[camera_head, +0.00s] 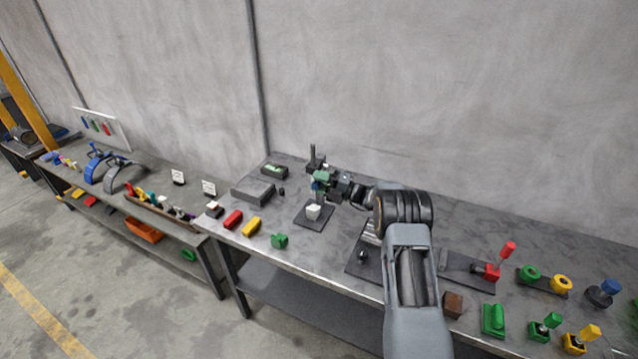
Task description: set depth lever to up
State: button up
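My arm reaches over the right bench, and my gripper (338,186) is at the small stand (313,158), a dark upright post on a dark base plate. A small green part (321,177) is at the gripper's tip; I cannot tell whether the fingers touch it or are open or shut. No lever is labelled as the depth lever. A red-handled lever (507,250) stands tilted at the right, away from my gripper. Green (552,320) and yellow (590,332) handles stand nearer the front right.
A brown cube (453,304) is beside my arm. A second bench with tools (150,204) is at left.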

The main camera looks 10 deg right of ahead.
jog(key=shift+o, duration=1.2)
jog(key=shift+f, duration=0.1)
jog(key=shift+d, duration=0.1)
jog(key=shift+s+d+f, duration=0.15)
jog(key=shift+d, duration=0.15)
jog(key=b+v, duration=0.4)
jog(key=v, duration=0.9)
jog(key=shift+a, duration=0.1)
